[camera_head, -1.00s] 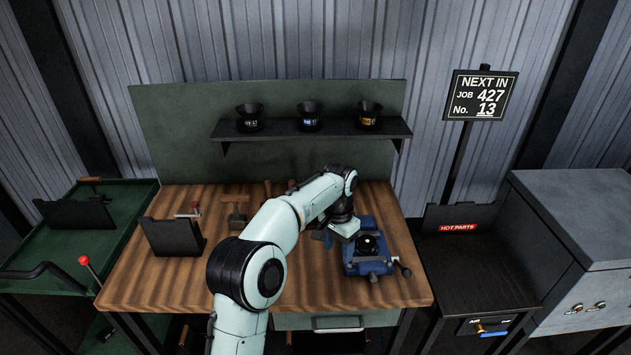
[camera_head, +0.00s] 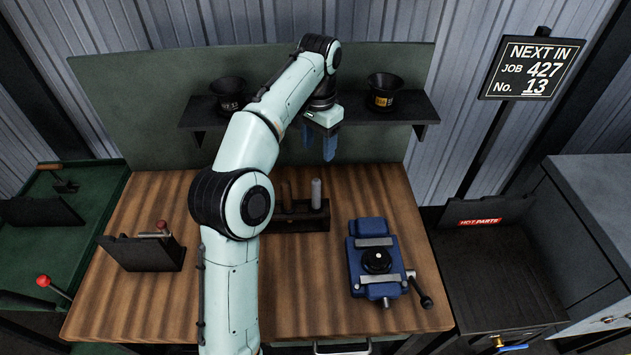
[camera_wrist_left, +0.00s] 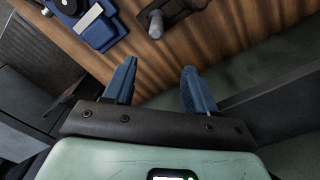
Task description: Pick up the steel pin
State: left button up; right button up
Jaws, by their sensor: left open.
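The steel pin (camera_head: 316,193) is a light grey cylinder standing upright in a dark wooden block (camera_head: 293,222) on the workbench. The pin also shows in the left wrist view (camera_wrist_left: 156,24), at the top and beyond the fingertips. My left gripper (camera_head: 319,148) has blue fingers, is open and empty, and hangs above and behind the pin near the shelf. In the left wrist view its fingers (camera_wrist_left: 159,70) stand apart with nothing between them. My right gripper is not in view.
A blue vise (camera_head: 362,272) with a round black part stands right of the block. A dark holder (camera_head: 140,256) stands at the bench's left. A shelf (camera_head: 402,108) carries black cups, one (camera_head: 383,92) at right. The front of the bench is mostly clear.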

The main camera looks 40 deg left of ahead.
aim_at(316, 180)
pick_arm(q)
jog(key=f, duration=0.5)
jog(key=s+f, duration=0.1)
jog(key=f, duration=0.2)
jog(key=shift+d+f+b, duration=0.15)
jog(key=shift+f+b, duration=0.15)
jog(key=shift+b, duration=0.05)
jog(key=f, duration=0.2)
jog(key=s+f+b, duration=0.1)
jog(key=shift+d+f, duration=0.25)
jog(key=shift+f, duration=0.05)
jog(key=shift+s+f, duration=0.1)
jog(key=shift+f, duration=0.3)
jog(key=shift+w, duration=0.25)
grip_shut()
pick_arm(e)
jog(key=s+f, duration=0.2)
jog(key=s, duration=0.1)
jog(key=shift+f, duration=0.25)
